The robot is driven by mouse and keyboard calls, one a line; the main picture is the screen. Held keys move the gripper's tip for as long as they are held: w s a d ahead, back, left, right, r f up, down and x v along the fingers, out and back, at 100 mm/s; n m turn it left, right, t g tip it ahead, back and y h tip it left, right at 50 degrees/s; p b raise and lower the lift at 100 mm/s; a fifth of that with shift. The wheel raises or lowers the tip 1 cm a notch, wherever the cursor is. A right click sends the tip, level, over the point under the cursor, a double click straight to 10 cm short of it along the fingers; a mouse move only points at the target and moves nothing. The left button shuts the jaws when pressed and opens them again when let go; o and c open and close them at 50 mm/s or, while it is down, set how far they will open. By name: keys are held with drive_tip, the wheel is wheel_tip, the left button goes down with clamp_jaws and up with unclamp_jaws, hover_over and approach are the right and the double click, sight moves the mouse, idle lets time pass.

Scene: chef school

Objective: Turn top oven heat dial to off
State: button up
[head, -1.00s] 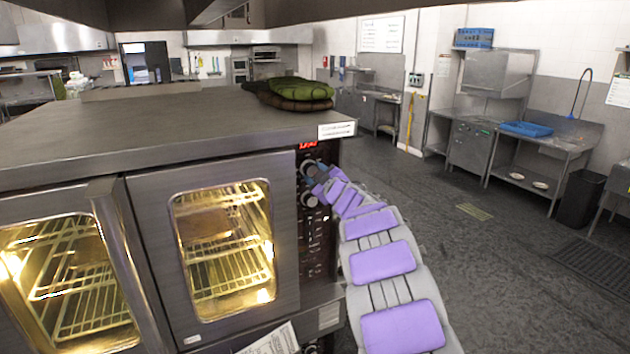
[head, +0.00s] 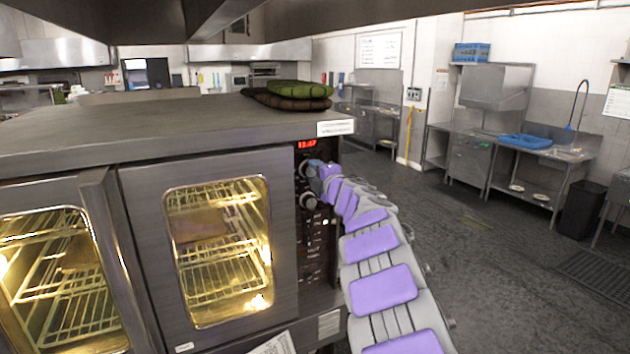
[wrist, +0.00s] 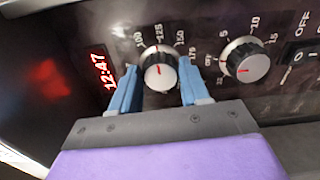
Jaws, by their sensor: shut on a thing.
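The top oven (head: 150,130) is steel with two lit glass doors. Its dark control panel (head: 316,250) is at the right edge of its front. The heat dial (wrist: 160,71), a silver knob with a red mark, sits by numbers from 100 to 175.
A second knob (wrist: 245,60) with smaller numbers is right of the heat dial in the wrist view and below it in the head view (head: 308,201). A red clock display (wrist: 103,70) reads 12:47. Folded green cloths (head: 290,92) lie on the oven. Open floor is at right.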

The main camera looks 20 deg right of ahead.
drive_tip(key=n+b, duration=0.1)
drive_tip(key=n, duration=0.2)
drive_tip(key=shift+f+n+b, duration=0.4)
drive_tip(key=n+b, duration=0.2)
drive_tip(key=n, duration=0.3)
drive_tip(key=shift+a+r+n, duration=0.1)
drive_tip(key=shift+r+n, duration=0.05)
drive_tip(key=shift+n, duration=0.15)
drive_tip(key=n+b, duration=0.2)
drive_tip(key=n, duration=0.3)
drive_tip(key=shift+r, duration=0.2)
drive_tip(key=n+b, duration=0.1)
drive_tip(key=n, duration=0.4)
drive_tip(key=shift+a+r+b, duration=0.1)
drive_tip(key=shift+b, duration=0.25)
drive_tip(key=o, duration=1)
drive_tip(key=shift+o, duration=0.2)
